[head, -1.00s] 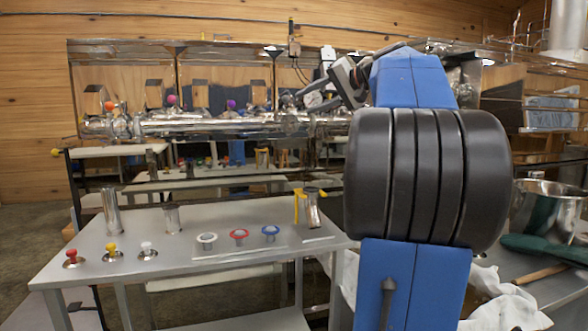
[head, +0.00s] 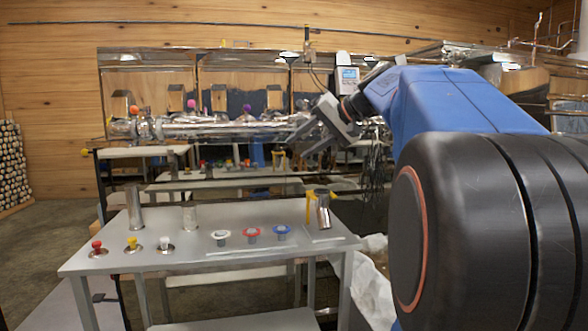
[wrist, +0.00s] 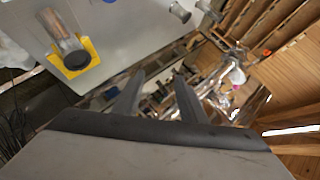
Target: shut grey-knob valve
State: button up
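A shiny horizontal steel pipe (head: 210,128) runs along the back, with valves carrying an orange knob (head: 133,110), a pink knob (head: 194,104) and a purple knob (head: 247,108). I cannot make out a grey knob for certain; the pipe's right part is partly behind my gripper. My gripper (head: 298,143) is raised in front of the pipe's right part in the head view, its fingers pointing left and down. In the wrist view the fingers (wrist: 158,75) stand apart with nothing held between them. The pipe (wrist: 212,92) shows beyond them there.
A grey table (head: 200,255) stands in front, with small knobbed pieces, coloured rings and steel cylinders on it. A yellow holder (head: 310,205) with a metal cup is at its right end; it also shows in the wrist view (wrist: 88,52). Open floor lies at left.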

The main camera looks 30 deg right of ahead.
jog(key=s+a+f+g, duration=0.1)
jog(key=s+a+f, duration=0.1)
jog(key=a+f, duration=0.3)
jog(key=shift+s+f+n, duration=0.2)
jog(key=shift+f+n, duration=0.1)
jog(key=shift+n, duration=0.1)
jog(key=shift+a, duration=0.1)
